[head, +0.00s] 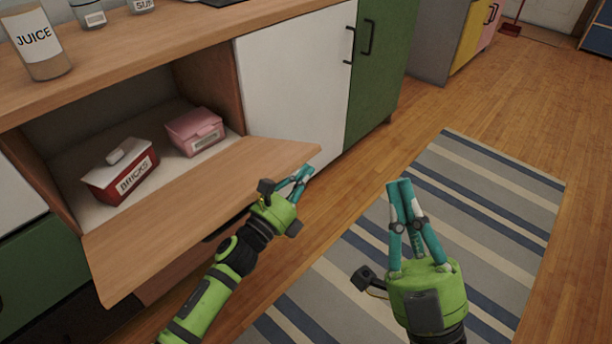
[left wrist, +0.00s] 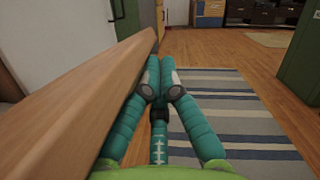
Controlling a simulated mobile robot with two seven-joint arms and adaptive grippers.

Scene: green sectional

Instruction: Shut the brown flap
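The brown flap (head: 200,210) hangs open from the bottom of a cabinet compartment, sticking outward at a tilt. In the left wrist view its edge (left wrist: 80,95) runs along the left side, close beside the fingers. My left gripper (head: 306,172) is at the flap's right end, with its fingers near the outer corner; whether they touch it I cannot tell. Its fingertips are together in the left wrist view (left wrist: 160,65), with nothing seen between them. My right gripper (head: 400,184) is shut and empty above the striped rug, away from the flap.
Inside the open compartment are a red box labelled BRICKS (head: 122,172) and a pink box (head: 195,132). White (head: 290,90) and green (head: 378,70) doors stand to the right. A juice container (head: 36,45) is on the countertop. The striped rug (head: 490,190) lies on clear floor.

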